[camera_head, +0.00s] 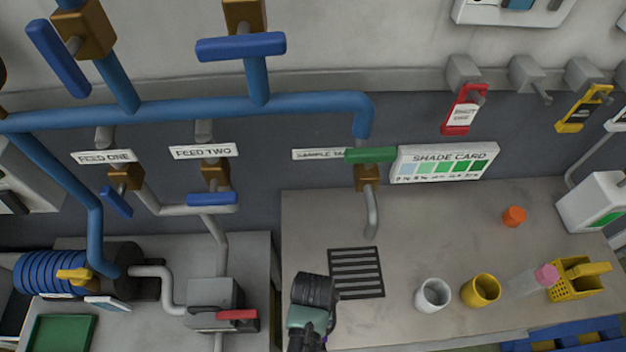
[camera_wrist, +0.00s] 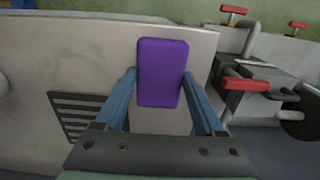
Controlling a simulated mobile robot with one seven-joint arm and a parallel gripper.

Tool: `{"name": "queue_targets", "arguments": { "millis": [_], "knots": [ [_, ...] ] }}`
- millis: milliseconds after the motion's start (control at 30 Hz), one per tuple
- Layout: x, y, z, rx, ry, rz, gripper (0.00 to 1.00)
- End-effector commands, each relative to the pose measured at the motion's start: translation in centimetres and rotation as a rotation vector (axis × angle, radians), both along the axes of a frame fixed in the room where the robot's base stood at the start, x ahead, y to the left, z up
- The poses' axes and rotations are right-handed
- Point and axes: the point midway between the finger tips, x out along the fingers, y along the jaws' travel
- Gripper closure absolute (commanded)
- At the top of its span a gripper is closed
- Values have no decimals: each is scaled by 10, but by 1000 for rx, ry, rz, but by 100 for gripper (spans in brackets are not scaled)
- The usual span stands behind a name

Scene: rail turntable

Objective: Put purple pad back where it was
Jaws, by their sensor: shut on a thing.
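The purple pad (camera_wrist: 161,70) shows in the wrist view as a small upright block with rounded corners. My gripper (camera_wrist: 159,88) is shut on it, with one blue finger at each side. In the head view my gripper (camera_head: 313,290) is over the front left part of the grey worktop (camera_head: 400,235), beside the drain grate. The pad cannot be made out in the head view; my gripper and wrist hide it.
A black-slotted drain grate (camera_head: 356,272) lies just right of my gripper. A white cup (camera_head: 432,295), a yellow cup (camera_head: 481,291) and a yellow basket (camera_head: 575,280) stand farther right. A pump unit with a red handle (camera_head: 237,314) is at the left. A grey spout (camera_head: 371,215) hangs behind the grate.

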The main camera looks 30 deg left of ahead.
Motion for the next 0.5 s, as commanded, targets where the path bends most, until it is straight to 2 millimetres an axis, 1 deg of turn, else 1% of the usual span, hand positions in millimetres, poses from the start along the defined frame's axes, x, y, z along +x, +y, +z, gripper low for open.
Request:
{"name": "queue_targets", "arguments": {
  "millis": [200, 233, 300, 367, 400, 500],
  "knots": [
    [0, 0, 0, 1, -1, 0, 100],
    [0, 0, 0, 1, -1, 0, 27],
    [0, 0, 0, 1, -1, 0, 15],
    [0, 0, 0, 1, -1, 0, 4],
    [0, 0, 0, 1, -1, 0, 0],
    [0, 0, 0, 1, -1, 0, 0]
  ]
}}
